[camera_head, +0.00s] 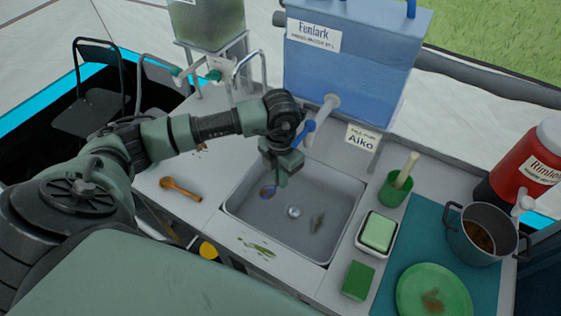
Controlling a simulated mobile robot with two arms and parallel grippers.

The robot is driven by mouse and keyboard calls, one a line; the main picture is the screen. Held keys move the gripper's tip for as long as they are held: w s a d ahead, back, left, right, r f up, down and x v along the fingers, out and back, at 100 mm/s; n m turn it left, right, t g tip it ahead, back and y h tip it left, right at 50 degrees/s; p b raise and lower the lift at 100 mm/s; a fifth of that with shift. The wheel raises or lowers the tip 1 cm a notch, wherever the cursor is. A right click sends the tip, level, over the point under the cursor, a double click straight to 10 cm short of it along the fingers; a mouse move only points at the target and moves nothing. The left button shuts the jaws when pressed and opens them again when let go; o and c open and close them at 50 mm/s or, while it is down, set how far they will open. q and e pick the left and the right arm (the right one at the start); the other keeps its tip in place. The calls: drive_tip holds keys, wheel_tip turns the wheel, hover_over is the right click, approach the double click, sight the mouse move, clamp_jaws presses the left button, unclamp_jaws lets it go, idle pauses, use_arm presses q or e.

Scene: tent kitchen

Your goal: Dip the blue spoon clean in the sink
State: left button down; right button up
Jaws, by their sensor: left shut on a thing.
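My left gripper (281,178) reaches over the left part of the grey sink (334,190), pointing down. It is shut on the blue spoon (268,191), of which a small bluish end with a reddish-brown patch shows just left of the fingers. The rest of the spoon is hidden by the gripper. The spoon end appears inside the sink's outline; its exact height above the bottom is hard to tell. The sink shows a round drain (294,211) and a dark greenish-brown scrap; I cannot make out any water. My right gripper is not in view.
A blue tank (350,65) with a spout stands behind the sink. An orange-brown spoon (180,189) lies left of it. Right are a green cup (395,191), a sponge dish (377,234), a green block (358,281), a pot (462,243) and a soiled green plate (420,284).

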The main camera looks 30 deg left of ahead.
use_arm(q)
wheel_tip(320, 180, down, 3)
drive_tip(key=shift+f+b, duration=0.1)
drive_tip(key=shift+b, duration=0.7)
drive_tip(key=shift+f+b, duration=2)
drive_tip(key=shift+f, duration=1.05)
drive_tip(key=shift+r+p, duration=3.7)
drive_tip(key=shift+r, duration=1.85)
